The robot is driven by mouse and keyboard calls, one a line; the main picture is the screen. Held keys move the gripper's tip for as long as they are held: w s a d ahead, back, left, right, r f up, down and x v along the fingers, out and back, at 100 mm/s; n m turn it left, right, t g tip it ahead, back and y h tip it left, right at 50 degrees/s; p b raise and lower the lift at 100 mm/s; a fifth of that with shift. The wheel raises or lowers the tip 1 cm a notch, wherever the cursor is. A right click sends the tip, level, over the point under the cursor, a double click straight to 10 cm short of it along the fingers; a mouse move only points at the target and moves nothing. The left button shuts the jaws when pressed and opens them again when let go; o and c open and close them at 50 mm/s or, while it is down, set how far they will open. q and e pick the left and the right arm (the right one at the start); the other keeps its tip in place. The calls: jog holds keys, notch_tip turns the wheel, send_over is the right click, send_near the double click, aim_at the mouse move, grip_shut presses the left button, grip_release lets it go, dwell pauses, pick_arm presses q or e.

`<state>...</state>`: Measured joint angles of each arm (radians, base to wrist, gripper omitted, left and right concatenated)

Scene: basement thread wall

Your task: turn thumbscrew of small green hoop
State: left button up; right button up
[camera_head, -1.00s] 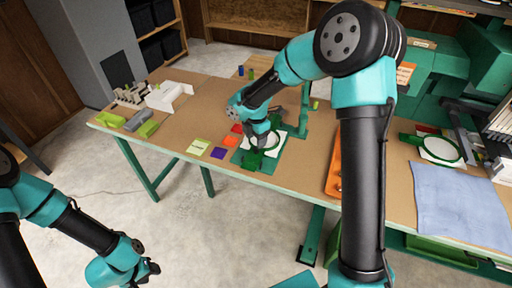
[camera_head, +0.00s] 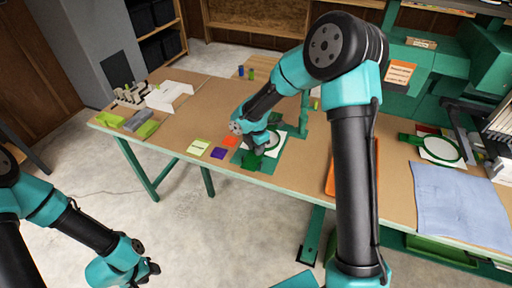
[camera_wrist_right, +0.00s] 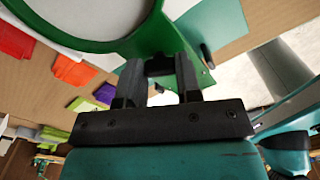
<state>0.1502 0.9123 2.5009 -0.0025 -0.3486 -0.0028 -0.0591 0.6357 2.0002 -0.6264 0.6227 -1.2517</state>
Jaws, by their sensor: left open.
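The small green hoop (camera_head: 272,140) lies with white material on a dark green mat (camera_head: 249,160) near the table's front edge; my right arm partly covers it. In the right wrist view the hoop (camera_wrist_right: 157,36) is a large green ring with a bracket at its near side. My right gripper (camera_wrist_right: 160,72) is at that bracket, its two fingers apart on either side of a dark block, likely the thumbscrew (camera_wrist_right: 160,65). I cannot tell whether the fingers press on it. My left gripper (camera_head: 152,268) is open and empty, low in front of the table.
Coloured squares, such as a purple one (camera_head: 218,153) and a lime one (camera_head: 198,147), lie left of the mat. An orange tray (camera_head: 331,180), a larger green hoop (camera_head: 461,149) and a blue cloth (camera_head: 462,199) are to the right. The left tabletop has bare room.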

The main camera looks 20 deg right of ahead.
jog(key=c, duration=0.4)
jog(key=shift+m, duration=0.4)
jog(key=m, duration=1.1)
dwell(0.4)
jog(key=o, duration=1)
jog(key=shift+c, duration=0.2)
